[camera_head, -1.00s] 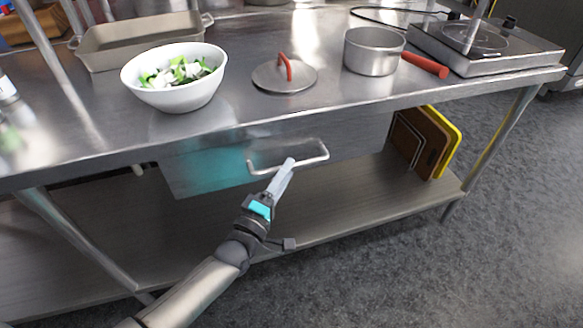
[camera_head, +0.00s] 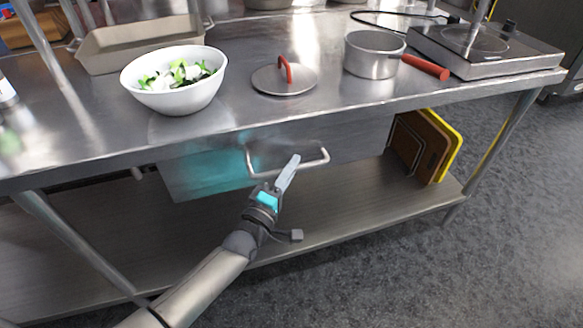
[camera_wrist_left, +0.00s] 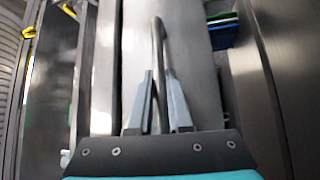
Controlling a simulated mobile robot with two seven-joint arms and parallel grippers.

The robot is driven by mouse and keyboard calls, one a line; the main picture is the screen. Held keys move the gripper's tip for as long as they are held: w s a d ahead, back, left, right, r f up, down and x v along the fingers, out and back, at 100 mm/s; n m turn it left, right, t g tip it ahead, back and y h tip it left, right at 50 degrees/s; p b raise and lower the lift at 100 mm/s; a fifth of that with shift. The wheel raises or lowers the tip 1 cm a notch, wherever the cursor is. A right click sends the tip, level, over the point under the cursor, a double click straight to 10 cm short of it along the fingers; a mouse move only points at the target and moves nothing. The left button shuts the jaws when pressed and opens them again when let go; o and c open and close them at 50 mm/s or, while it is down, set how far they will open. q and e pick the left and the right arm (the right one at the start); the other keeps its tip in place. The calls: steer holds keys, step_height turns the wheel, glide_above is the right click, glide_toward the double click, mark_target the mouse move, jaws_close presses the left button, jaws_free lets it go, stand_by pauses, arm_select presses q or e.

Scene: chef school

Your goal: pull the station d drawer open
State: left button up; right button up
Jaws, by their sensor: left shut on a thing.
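The drawer (camera_head: 208,168) hangs under the steel worktable. Its metal front carries a bent bar handle (camera_head: 313,164). My left gripper (camera_head: 294,160) is at the middle of this handle, its fingers shut on the bar. In the left wrist view, the handle (camera_wrist_left: 157,32) runs between the two fingers of the left gripper (camera_wrist_left: 159,76). The drawer front looks at most slightly out; the tabletop edge hides its upper rim and inside. My right gripper is not in view.
On the tabletop (camera_head: 330,95) stand a bowl of chopped vegetables (camera_head: 175,99), a lid (camera_head: 285,80), a pot (camera_head: 373,60) and a burner (camera_head: 485,58). Cutting boards (camera_head: 425,145) stand on the lower shelf (camera_head: 340,200). The floor in front is clear.

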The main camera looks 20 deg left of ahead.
arm_select(q)
jaws_close()
stand_by(0.8)
